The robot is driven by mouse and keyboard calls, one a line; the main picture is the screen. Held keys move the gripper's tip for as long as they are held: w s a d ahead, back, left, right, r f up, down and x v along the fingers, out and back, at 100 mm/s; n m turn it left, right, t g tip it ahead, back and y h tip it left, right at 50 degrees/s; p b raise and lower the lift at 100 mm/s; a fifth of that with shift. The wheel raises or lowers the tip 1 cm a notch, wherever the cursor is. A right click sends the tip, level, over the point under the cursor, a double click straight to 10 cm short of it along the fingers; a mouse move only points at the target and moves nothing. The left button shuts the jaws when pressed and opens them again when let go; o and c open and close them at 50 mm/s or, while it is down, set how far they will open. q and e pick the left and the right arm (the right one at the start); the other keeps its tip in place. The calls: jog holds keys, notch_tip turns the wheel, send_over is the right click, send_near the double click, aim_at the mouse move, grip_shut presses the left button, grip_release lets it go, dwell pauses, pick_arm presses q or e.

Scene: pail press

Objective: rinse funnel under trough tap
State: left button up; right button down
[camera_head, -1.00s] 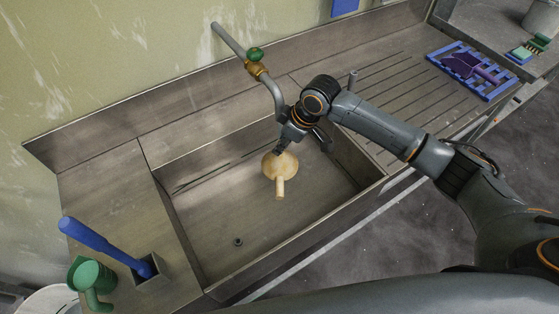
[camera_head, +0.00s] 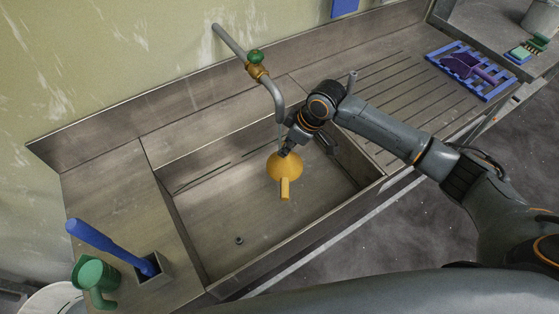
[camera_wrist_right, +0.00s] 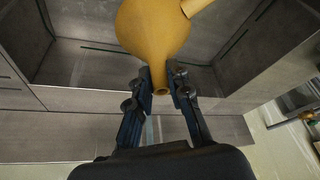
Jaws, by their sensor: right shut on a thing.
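The funnel (camera_head: 284,168) is a clean-looking yellow-orange, held over the trough basin (camera_head: 215,215), with a stub pointing down toward the front. My right gripper (camera_head: 286,150) is shut on it just below the tap. In the right wrist view the two fingers (camera_wrist_right: 160,82) pinch a narrow part of the funnel (camera_wrist_right: 150,30), and its round body lies beyond them. The tap (camera_head: 256,71) has a brass body, a green knob (camera_head: 256,56) and a grey spout curving down close to my right wrist. I cannot clearly tell whether water runs. My left gripper is not in view.
A blue-handled tool (camera_head: 105,245) stands in a metal holder beside a green jug (camera_head: 92,275) at the left. A blue rack (camera_head: 440,58) with a purple scoop (camera_head: 470,66) lies on the ribbed drainboard at right. The basin floor is clear around its drain.

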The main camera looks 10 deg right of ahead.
jog(key=s+p, duration=0.5)
jog(key=s, duration=0.2)
jog(key=shift+d, duration=0.4)
jog(key=shift+s, duration=0.1)
jog(key=shift+r, duration=0.1)
dwell(0.9)
jog(key=s+r+p, duration=0.4)
jog(key=s+p, duration=0.1)
jog(key=shift+d, duration=0.25)
dwell(0.5)
